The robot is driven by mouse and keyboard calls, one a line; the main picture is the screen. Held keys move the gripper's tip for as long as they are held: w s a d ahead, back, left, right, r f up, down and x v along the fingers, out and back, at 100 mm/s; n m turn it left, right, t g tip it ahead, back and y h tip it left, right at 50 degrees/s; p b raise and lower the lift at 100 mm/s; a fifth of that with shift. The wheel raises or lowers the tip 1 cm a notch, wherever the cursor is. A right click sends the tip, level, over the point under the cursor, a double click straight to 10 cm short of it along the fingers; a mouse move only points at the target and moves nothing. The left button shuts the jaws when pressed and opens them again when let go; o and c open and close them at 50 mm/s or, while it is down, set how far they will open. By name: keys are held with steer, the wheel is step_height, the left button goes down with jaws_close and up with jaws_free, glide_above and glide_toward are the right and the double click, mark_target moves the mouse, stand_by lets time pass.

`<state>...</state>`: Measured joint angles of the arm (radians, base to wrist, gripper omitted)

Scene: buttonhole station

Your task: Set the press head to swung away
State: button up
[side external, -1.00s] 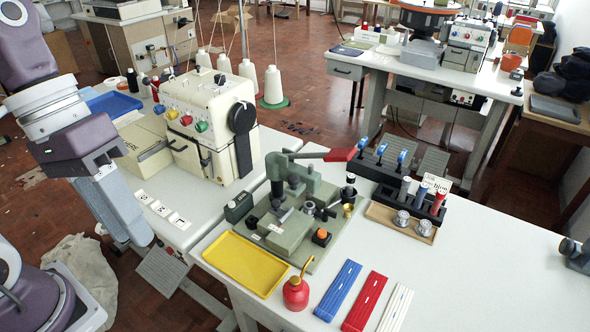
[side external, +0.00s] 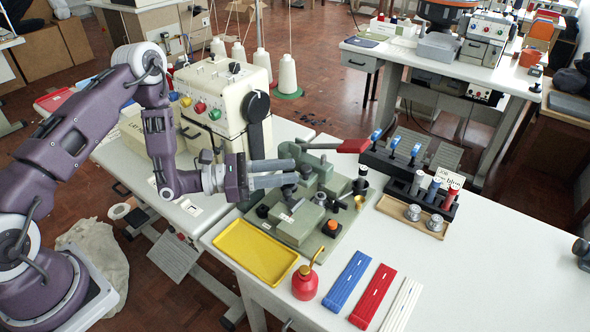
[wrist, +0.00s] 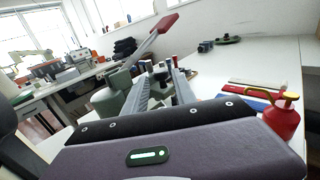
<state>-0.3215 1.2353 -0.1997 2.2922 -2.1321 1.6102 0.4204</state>
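The grey-green press (side external: 293,217) stands on the white table, with its head and arm (side external: 314,165) at the back. Its lever runs right and ends in a red handle (side external: 354,146). In the wrist view the red handle (wrist: 165,23) rises beyond the fingers, and a grey-green press part (wrist: 108,103) stands left of them. My gripper (side external: 297,171) is level, pointing right, at the left side of the press head. Its two fingers are apart, with nothing visible between them. I cannot tell whether a fingertip touches the press. My fingers partly hide the press.
A cream sewing machine (side external: 214,107) stands behind my gripper. A yellow tray (side external: 256,250) and red oil can (side external: 305,282) lie in front of the press. Blue (side external: 347,282), red (side external: 373,297) and white strips lie to the right. A black spool rack (side external: 420,196) stands right.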

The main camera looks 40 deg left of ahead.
steer(key=shift+x, duration=1.3)
jaws_close()
stand_by(0.4)
